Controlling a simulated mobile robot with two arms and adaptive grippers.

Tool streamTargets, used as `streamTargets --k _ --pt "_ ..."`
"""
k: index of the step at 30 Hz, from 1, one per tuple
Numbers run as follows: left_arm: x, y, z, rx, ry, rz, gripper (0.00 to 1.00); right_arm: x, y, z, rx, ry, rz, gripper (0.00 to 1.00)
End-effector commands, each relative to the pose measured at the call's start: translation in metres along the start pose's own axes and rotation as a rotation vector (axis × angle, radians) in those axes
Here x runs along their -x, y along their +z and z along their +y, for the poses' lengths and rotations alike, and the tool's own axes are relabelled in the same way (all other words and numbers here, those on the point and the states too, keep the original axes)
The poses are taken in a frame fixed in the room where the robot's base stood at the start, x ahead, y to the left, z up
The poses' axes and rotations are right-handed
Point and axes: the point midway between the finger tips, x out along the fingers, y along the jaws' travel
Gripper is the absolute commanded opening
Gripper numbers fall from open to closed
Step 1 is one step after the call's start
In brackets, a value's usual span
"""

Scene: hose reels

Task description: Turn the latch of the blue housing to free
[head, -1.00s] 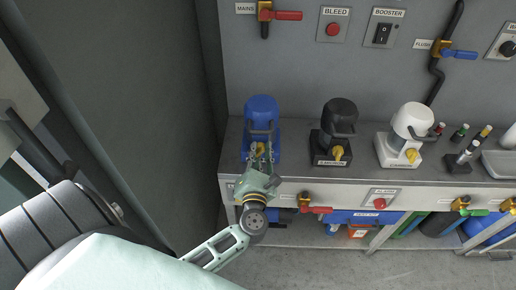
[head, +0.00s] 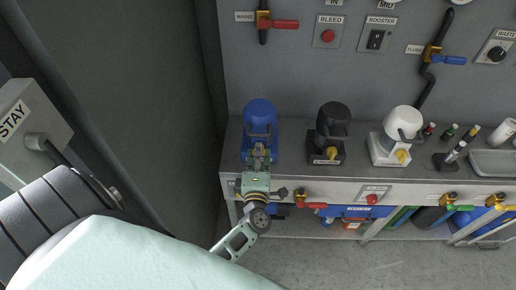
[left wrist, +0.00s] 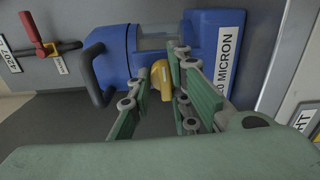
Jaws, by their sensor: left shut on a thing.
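The blue housing (head: 260,112) stands at the left end of the bench, with its dark handle at the front. It also fills the upper middle of the left wrist view (left wrist: 115,50), with a white label ending in "MICRON" (left wrist: 230,55). Its yellow latch (left wrist: 161,82) shows there between my left gripper's fingers. My left gripper (head: 259,155) is at the front of the blue housing and is shut on the latch. In the head view the gripper hides most of the latch. My right gripper is not in view.
A black housing (head: 333,122) and a white housing (head: 404,122) with yellow latches stand to the right. Small bottles and a tray (head: 497,163) are farther right. Valves and a red button (head: 372,199) line the bench front. A grey wall is close on the left.

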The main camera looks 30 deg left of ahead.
Motion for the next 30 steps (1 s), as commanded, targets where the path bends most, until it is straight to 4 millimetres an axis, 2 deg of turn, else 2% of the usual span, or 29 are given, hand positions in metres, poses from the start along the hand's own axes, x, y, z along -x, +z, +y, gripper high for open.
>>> streamTargets --k 12,30 --pt "0.001 0.002 -0.001 -0.254 -0.004 -0.003 0.00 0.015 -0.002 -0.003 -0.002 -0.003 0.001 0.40" --pt "0.000 0.003 0.001 -0.318 0.003 -0.001 0.00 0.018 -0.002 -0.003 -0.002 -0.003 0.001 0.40"
